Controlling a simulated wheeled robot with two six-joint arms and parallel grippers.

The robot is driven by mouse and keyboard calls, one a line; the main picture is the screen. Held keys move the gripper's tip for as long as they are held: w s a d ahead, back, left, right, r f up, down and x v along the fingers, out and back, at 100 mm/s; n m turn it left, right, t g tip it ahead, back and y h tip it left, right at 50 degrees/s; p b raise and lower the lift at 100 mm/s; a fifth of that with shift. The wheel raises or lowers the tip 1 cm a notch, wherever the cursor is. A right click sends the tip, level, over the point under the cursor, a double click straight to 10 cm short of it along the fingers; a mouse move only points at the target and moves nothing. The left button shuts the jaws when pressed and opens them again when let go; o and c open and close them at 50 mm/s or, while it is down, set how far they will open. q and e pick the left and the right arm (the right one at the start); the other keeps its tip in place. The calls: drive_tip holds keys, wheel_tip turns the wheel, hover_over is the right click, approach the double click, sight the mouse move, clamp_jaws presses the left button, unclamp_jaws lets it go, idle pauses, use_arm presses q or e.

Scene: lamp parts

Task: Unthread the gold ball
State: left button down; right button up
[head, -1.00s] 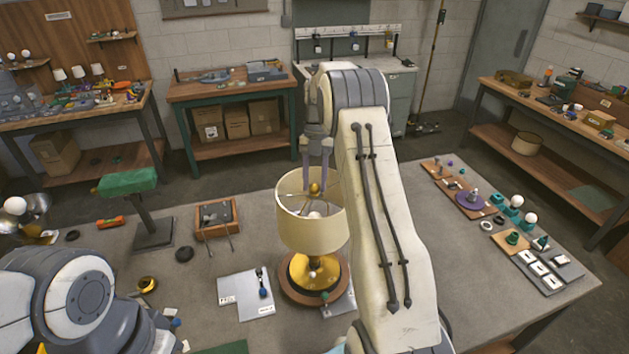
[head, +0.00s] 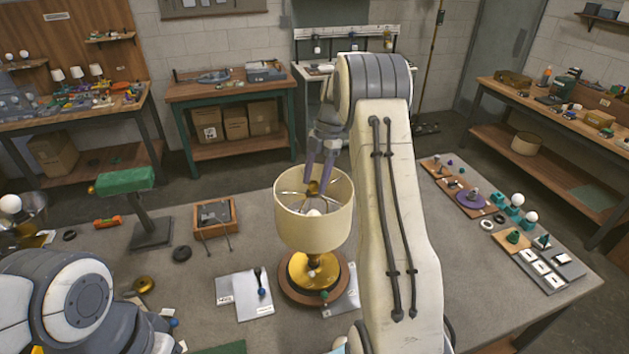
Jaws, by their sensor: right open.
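The gold ball (head: 313,187) sits at the top centre of the lamp, where the wire spokes of the cream shade (head: 312,225) meet. The white bulb shows partly below it inside the shade. The lamp stands upright on a round wood and brass base (head: 314,270). My right gripper (head: 316,182) points down into the shade's open top. Its fingers are open, one on each side of the ball; I cannot tell whether they touch it. My left arm is at the lower left, and its fingers do not show.
White cards (head: 245,292) lie left of the lamp base. A wooden tray (head: 215,218) and a green-topped stand (head: 150,230) are farther left. Trays of small parts (head: 520,240) line the bench's right side.

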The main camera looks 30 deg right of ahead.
drive_tip(key=m+t+b, duration=0.1)
drive_tip(key=m+b, duration=0.1)
drive_tip(key=m, duration=0.2)
drive_tip(key=shift+s+f, duration=0.1)
drive_tip(key=shift+s, duration=0.05)
drive_tip(key=shift+m+t+b, duration=0.3)
drive_tip(key=shift+m, duration=0.6)
clamp_jaws()
drive_tip(key=n, duration=0.1)
drive_tip(key=n+g+p, duration=0.1)
drive_tip(key=n, duration=0.1)
drive_tip(key=n+p, duration=0.1)
drive_tip(key=shift+r+n, duration=0.25)
drive_tip(key=shift+n, duration=0.15)
drive_tip(key=c, duration=0.7)
unclamp_jaws()
drive_tip(key=shift+f, duration=0.15)
drive_tip(key=shift+c, duration=0.2)
clamp_jaws()
